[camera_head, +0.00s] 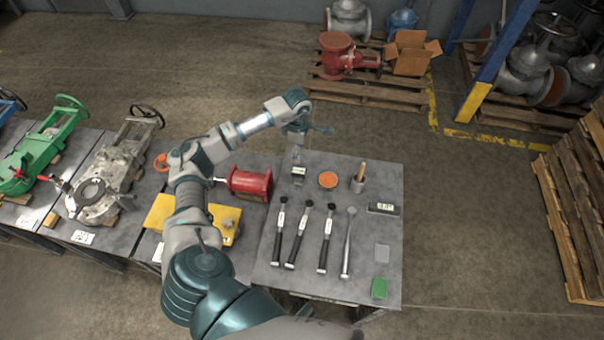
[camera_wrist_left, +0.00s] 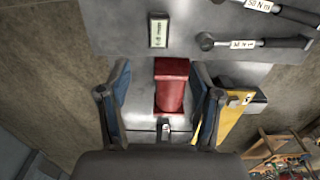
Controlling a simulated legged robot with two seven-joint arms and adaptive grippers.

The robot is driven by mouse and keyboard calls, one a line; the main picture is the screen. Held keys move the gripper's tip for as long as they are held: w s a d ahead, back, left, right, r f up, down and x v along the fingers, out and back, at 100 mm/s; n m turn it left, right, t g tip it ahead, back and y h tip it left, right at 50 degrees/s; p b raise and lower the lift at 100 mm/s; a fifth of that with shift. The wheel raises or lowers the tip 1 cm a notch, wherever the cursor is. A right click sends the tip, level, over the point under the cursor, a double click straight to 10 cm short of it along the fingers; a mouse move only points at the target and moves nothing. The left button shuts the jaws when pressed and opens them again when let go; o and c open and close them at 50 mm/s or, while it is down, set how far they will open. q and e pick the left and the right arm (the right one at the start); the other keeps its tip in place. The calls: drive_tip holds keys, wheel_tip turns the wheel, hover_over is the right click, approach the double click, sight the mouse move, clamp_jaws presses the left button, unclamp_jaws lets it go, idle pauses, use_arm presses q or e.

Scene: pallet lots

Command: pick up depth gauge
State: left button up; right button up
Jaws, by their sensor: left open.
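My left gripper (camera_head: 298,135) is open and empty above the far edge of the grey table; its spread fingers show in the left wrist view (camera_wrist_left: 161,70). A small dark device with a pale display (camera_head: 299,171) lies near that edge, just below the gripper in the picture. It shows past the fingertips in the wrist view (camera_wrist_left: 158,31), apart from them. Another dark device with a display (camera_head: 382,208) lies at the table's right side. I cannot tell for certain which is the depth gauge. My right gripper is not in view.
Several torque wrenches (camera_head: 303,235) lie mid-table. A red part (camera_head: 250,184) and yellow block (camera_head: 224,222) are left, beside my arm.

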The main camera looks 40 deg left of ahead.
use_arm(q)
hover_over(299, 170)
drive_tip(key=f, duration=0.4)
drive_tip(key=shift+s+a+f, duration=0.15)
drive_tip(key=shift+s+f, duration=0.2)
drive_tip(key=f, duration=0.3)
drive_tip(key=shift+w+d, duration=0.2)
drive_tip(key=shift+d, duration=0.05)
drive_tip(key=shift+d+f, duration=0.35)
drive_tip(key=shift+f, duration=0.05)
drive_tip(key=f, duration=0.4)
drive_tip(key=shift+w+a+f, duration=0.1)
drive_tip(key=shift+a+f, duration=0.2)
drive_tip(key=shift+a, duration=0.05)
drive_tip(key=shift+a+f, duration=0.3)
drive_tip(key=shift+f, duration=0.05)
drive_tip(key=shift+r, duration=0.1)
drive_tip(key=shift+c, duration=0.9)
drive_tip(key=shift+d, duration=0.2)
drive_tip(key=c, duration=0.4)
drive_tip(key=shift+d+r, duration=0.1)
drive_tip(key=shift+d, duration=0.1)
clamp_jaws()
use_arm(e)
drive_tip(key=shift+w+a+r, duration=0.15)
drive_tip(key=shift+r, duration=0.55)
